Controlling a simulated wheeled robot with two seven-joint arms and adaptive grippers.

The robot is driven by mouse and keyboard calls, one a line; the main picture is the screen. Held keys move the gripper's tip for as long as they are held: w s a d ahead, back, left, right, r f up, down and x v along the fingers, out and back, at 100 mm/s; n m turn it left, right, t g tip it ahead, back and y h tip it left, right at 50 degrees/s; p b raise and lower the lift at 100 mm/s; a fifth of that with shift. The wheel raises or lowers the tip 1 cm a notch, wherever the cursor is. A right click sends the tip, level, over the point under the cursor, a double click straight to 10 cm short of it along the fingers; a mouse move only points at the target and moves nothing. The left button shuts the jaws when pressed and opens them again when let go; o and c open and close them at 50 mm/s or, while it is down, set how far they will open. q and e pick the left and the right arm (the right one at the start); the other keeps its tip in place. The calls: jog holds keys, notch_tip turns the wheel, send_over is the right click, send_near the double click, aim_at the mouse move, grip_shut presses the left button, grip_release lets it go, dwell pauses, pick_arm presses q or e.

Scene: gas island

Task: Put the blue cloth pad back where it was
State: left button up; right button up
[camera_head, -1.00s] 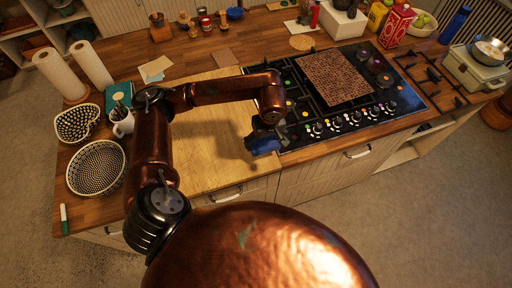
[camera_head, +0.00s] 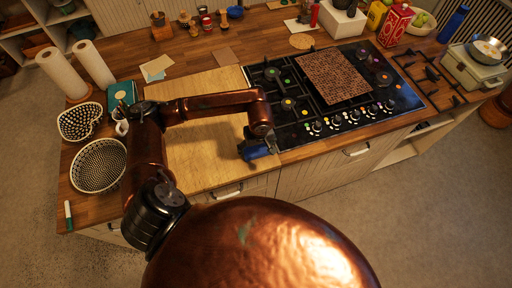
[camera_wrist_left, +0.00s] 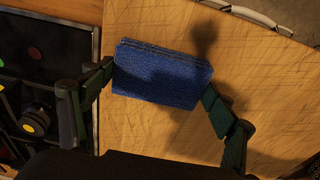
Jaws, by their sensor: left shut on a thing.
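The blue cloth pad (camera_wrist_left: 160,75) is between the two fingers of my left gripper (camera_wrist_left: 160,92) in the left wrist view, with a finger against each end. The gripper is shut on it. In the head view the pad (camera_head: 257,153) hangs below my left gripper (camera_head: 258,143), over the front right part of the wooden board (camera_head: 205,130), beside the hob's left front corner. In the wrist view a dark shadow falls on the board (camera_wrist_left: 130,130) beside the pad. I cannot tell exactly how high the pad is. My right gripper is not in view.
The black gas hob (camera_head: 290,128) lies right of the board, with a brown patterned mat (camera_head: 335,77) on it. Two patterned bowls, heart-shaped (camera_head: 80,122) and round (camera_head: 98,166), stand at the left. A mug (camera_head: 122,127) stands near my arm. The board's middle is clear.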

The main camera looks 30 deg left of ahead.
aim_at(258, 153)
pick_arm(q)
jog(key=o, duration=1.1)
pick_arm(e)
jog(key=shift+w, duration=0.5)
pick_arm(q)
jog(key=shift+r, duration=0.1)
notch_tip(258, 153, up, 12)
jog(key=s+d+b, duration=0.1)
jog(key=shift+d+b, duration=0.15)
jog(key=shift+b, duration=0.25)
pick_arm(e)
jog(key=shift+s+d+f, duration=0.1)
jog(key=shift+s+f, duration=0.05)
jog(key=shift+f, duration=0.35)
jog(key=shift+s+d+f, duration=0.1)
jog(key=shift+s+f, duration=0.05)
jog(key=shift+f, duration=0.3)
